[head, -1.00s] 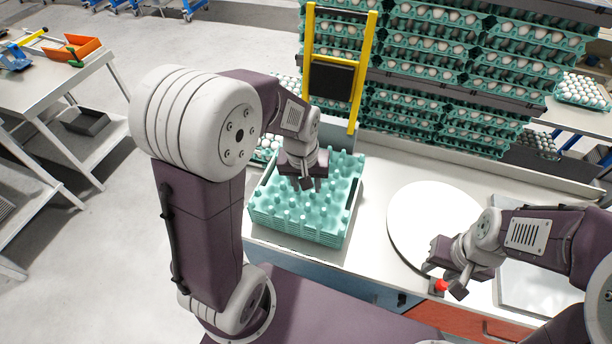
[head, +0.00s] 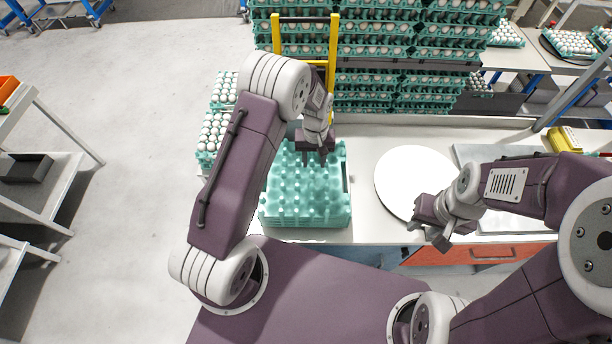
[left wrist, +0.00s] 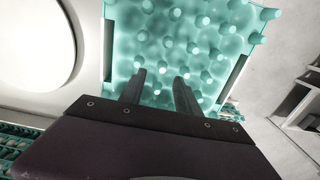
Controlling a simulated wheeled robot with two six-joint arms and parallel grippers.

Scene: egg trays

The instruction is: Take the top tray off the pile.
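The pile of empty teal egg trays (head: 306,214) stands on the white worktop, with the knobbly top tray facing up. My left gripper (head: 318,160) is above the back part of the top tray. In the left wrist view its two dark fingers (left wrist: 159,78) are spread apart over the teal tray (left wrist: 205,42), with nothing between them. I cannot tell whether the fingertips touch the tray. My right gripper (head: 428,238) is open and empty near the worktop's front edge, right of the pile. My left arm hides part of the pile's left side.
A white round disc (head: 402,172) lies right of the pile. A yellow frame (head: 333,60) stands behind it, before tall stacks of filled egg trays (head: 400,88). Trays of white eggs (head: 213,130) stand left of my left arm. A grey slab (head: 500,155) lies at the right.

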